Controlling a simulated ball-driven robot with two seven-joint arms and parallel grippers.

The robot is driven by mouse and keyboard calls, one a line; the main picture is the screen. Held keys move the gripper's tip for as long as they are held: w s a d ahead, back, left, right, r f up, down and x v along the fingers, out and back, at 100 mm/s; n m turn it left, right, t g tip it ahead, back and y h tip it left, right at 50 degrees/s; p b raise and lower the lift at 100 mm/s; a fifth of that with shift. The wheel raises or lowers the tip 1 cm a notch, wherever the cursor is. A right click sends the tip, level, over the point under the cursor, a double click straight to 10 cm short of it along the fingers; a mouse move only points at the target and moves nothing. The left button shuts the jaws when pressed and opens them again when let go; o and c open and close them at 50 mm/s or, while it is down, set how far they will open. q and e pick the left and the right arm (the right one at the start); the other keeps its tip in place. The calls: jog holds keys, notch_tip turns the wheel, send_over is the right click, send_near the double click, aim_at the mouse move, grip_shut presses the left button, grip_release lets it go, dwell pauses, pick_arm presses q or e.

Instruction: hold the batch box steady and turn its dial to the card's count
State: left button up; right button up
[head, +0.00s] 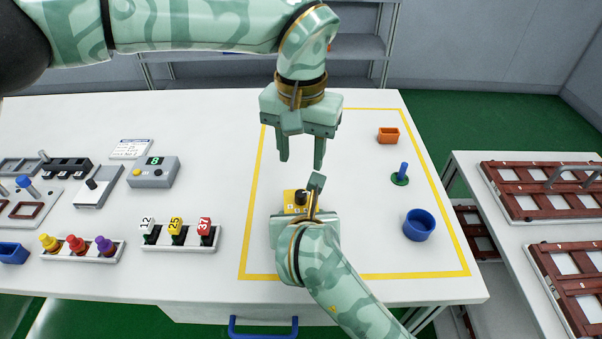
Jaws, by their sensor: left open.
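The batch box looks to be the small yellow box (289,196) with a black dial (301,198) on top, inside the yellow outline on the table. Its markings are too small to read. My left gripper (301,162) is open and empty, fingers pointing down, behind and above the box in the picture. My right gripper (308,197) is at the box from the front. One finger shows along the box's right side; its wrist hides the box's front, so its grip is unclear. A white card (131,149) lies at the back left, its print unreadable.
A grey device (153,180) with a lit green digit stands at left. Numbered tags (178,229) and coloured knobs (78,243) stand in front.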

pick_arm(q)
notch_tip(320, 180, up, 3)
jog(key=shift+f, duration=0.15)
